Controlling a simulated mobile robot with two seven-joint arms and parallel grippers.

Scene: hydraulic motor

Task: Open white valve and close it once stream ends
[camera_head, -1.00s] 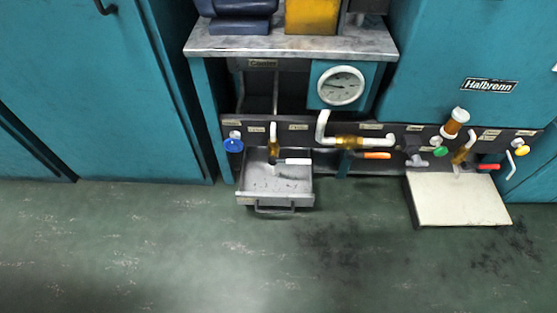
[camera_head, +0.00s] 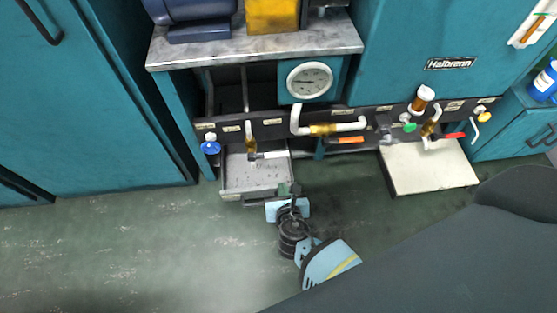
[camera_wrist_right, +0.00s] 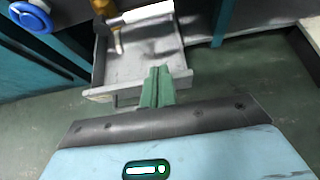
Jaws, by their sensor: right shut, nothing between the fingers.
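The white valve handle (camera_head: 270,155) sticks out to the right from a brass valve (camera_head: 250,140) on the dark pipe panel, above a grey metal drawer tray (camera_head: 256,180). In the right wrist view the white handle (camera_wrist_right: 149,12) is at the top, with the tray (camera_wrist_right: 175,60) below it. My right gripper (camera_head: 289,189) is at the tray's front right corner, below the handle and apart from it. Its green fingers (camera_wrist_right: 158,85) are shut together and empty. I cannot tell whether any stream runs from the valve. My left gripper is not in view.
A blue knob (camera_head: 210,148) is left of the white valve. An orange handle (camera_head: 347,140), a green knob (camera_head: 409,127) and a red handle (camera_head: 453,135) are to the right. A pale slab (camera_head: 430,168) lies low at the right. The floor at left is free.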

